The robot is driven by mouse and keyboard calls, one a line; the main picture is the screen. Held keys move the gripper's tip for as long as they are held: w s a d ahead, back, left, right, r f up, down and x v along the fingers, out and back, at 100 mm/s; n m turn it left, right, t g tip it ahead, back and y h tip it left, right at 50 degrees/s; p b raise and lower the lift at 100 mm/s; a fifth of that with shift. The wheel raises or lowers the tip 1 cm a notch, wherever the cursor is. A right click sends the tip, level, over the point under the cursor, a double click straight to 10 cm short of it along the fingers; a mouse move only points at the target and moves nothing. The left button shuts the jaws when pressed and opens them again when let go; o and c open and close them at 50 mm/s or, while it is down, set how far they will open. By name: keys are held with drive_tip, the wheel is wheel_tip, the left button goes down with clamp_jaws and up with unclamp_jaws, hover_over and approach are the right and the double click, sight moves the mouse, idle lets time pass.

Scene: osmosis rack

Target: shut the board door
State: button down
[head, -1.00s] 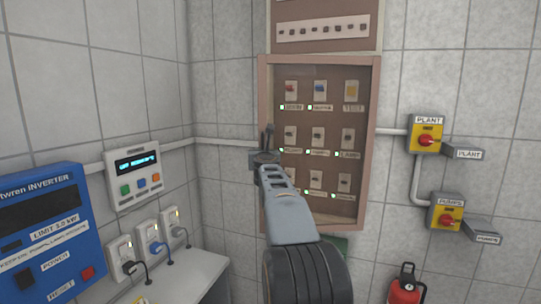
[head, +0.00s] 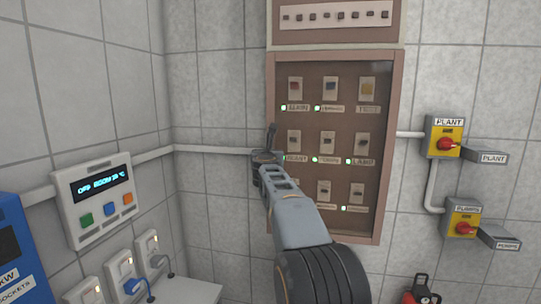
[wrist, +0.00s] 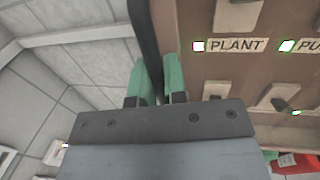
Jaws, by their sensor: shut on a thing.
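The board door (head: 389,150) is a brown-framed pane over rows of labelled switches on the back wall. It looks flush or nearly flush with its board; I cannot tell whether a small gap is left. A dark upright handle (head: 271,136) stands at its left edge. My gripper (head: 266,154) is at this handle. In the wrist view, the green fingertips of my gripper (wrist: 159,82) are shut on the dark handle bar (wrist: 145,35), beside the PLANT label (wrist: 237,45). My arm hides the door's lower left part.
A grey panel with a display (head: 97,200), sockets (head: 122,272) and a blue inverter (head: 18,250) are at the left. PLANT (head: 445,138) and PUMPS (head: 462,218) isolators stand out at the right. A red extinguisher (head: 420,292) is low right.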

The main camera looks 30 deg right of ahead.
drive_tip(key=shift+r, duration=0.25)
drive_tip(key=c, duration=1.5)
unclamp_jaws()
drive_tip(key=shift+d, duration=0.15)
drive_tip(key=shift+o, duration=0.2)
drive_tip(key=shift+w+d+f, duration=0.15)
drive_tip(key=shift+s+a+f+b, duration=0.15)
drive_tip(key=shift+s+a+b, duration=0.2)
drive_tip(key=shift+s+a, duration=0.1)
drive_tip(key=b+v, duration=0.2)
drive_tip(key=v, duration=1)
drive_tip(key=shift+s+b, duration=0.35)
drive_tip(key=shift+b, duration=0.05)
drive_tip(key=shift+a, duration=0.15)
